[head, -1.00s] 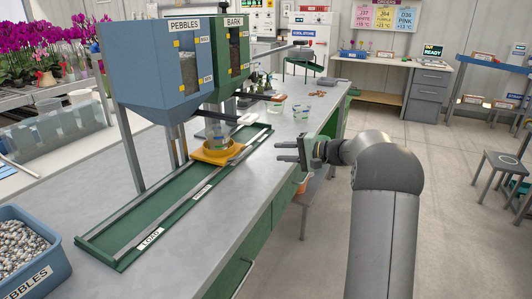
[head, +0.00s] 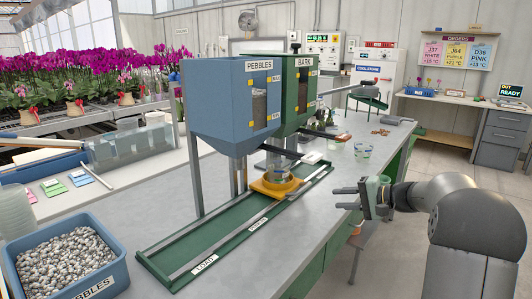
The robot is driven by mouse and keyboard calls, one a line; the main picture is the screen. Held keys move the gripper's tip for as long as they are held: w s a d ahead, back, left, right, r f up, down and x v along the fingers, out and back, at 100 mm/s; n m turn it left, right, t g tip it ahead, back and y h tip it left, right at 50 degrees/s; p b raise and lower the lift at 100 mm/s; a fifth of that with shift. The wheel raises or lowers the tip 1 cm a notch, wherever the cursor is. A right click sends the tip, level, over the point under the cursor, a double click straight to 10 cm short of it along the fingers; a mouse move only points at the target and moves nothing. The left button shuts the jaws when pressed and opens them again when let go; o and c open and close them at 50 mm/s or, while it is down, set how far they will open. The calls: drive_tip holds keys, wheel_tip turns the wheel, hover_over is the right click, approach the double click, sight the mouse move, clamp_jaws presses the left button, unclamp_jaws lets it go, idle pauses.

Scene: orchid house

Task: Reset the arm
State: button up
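My gripper (head: 348,198) is at the right of the head view, beside the front edge of the workbench (head: 300,222). Its two fingers point left and stand apart with nothing between them. My arm reaches in from the lower right corner. The gripper is clear of the yellow carriage (head: 277,188) on the green rail track (head: 225,240). A clear pot sits on that carriage under the hoppers.
A blue pebbles hopper (head: 222,110) and a green bark hopper (head: 308,85) stand over the track. A blue bin of pebbles (head: 70,262) is at the lower left. The floor (head: 440,165) beyond my arm looks open.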

drive_tip(key=s+a+r+n+g+h+p, duration=0.2)
drive_tip(key=s+a+r+g+p, duration=0.15)
drive_tip(key=s+a, duration=0.6)
drive_tip(key=s+a+n+g+h+p, duration=0.1)
drive_tip(key=s+n+h+p, duration=0.1)
drive_tip(key=s, duration=0.7)
drive_tip(key=s+a+f+n+g+h+p, duration=0.1)
drive_tip(key=s+n+g+h+p, duration=0.1)
drive_tip(key=s, duration=0.8)
drive_tip(key=s+a+n+g+h+p, duration=0.2)
drive_tip(key=s+h+p, duration=0.2)
drive_tip(key=s, duration=0.6)
drive_tip(key=shift+f+h+p, duration=0.35)
drive_tip(key=shift+h, duration=0.15)
